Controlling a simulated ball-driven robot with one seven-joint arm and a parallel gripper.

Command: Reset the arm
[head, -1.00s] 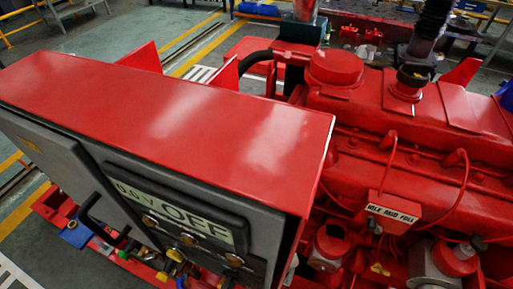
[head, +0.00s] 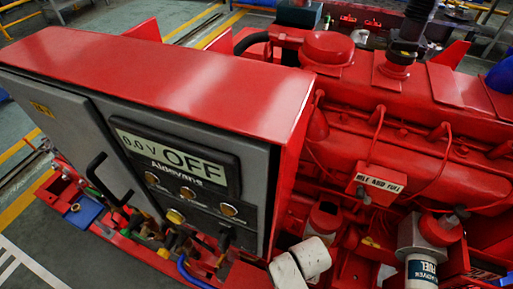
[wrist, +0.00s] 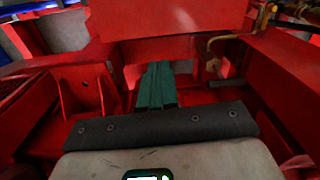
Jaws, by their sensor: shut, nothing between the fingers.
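My gripper (wrist: 157,68) shows in the wrist view as two teal fingers side by side, shut and empty. They point at a red metal part of the pumpset. In the head view a white part of my arm (head: 300,263) shows low between the control panel (head: 190,187) and the engine (head: 400,150). The fingers themselves are hidden in the head view. The panel display reads 0.0 V and OFF.
The red engine fills the right side, with a fuel filter (head: 421,268) and an "IDLE AND FUEL" label (head: 379,184). Red frame walls stand close on both sides in the wrist view. Cables and valves lie below the panel. Open floor (head: 40,235) shows at left.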

